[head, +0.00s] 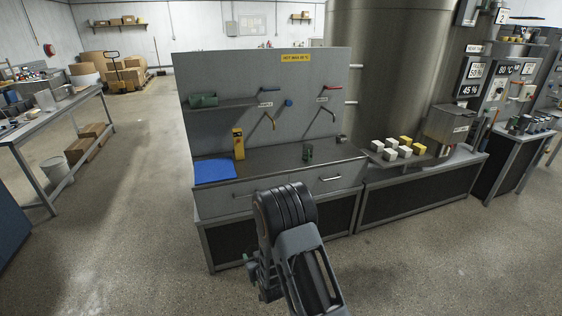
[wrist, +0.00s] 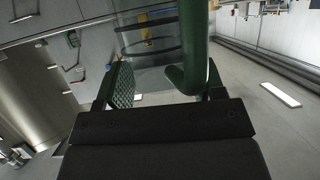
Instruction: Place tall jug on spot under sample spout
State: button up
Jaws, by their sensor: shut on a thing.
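In the wrist view my gripper (wrist: 160,90) is shut on the green handle (wrist: 196,45) of a clear jug with dark bands (wrist: 150,52). The jug's full shape is cut off by the frame. In the head view my arm hides most of the gripper, low in front of the bench; the jug is not clearly visible there. Two spouts stick out of the grey panel: a brass one (head: 270,121) and a steel one (head: 329,112). Their labels are too small to read surely. The counter (head: 270,160) lies below them; no marked spot is clearly visible.
A yellow upright object (head: 238,144), a blue mat (head: 214,171) and a small dark green item (head: 308,152) are on the counter. White and yellow blocks (head: 398,149) sit on a tray to the right. A workbench (head: 60,110) stands at left. Open floor lies between.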

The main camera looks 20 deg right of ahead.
aim_at(275, 160)
jog(key=z, duration=0.75)
jog(key=i, duration=1.1)
jog(key=u, duration=0.2)
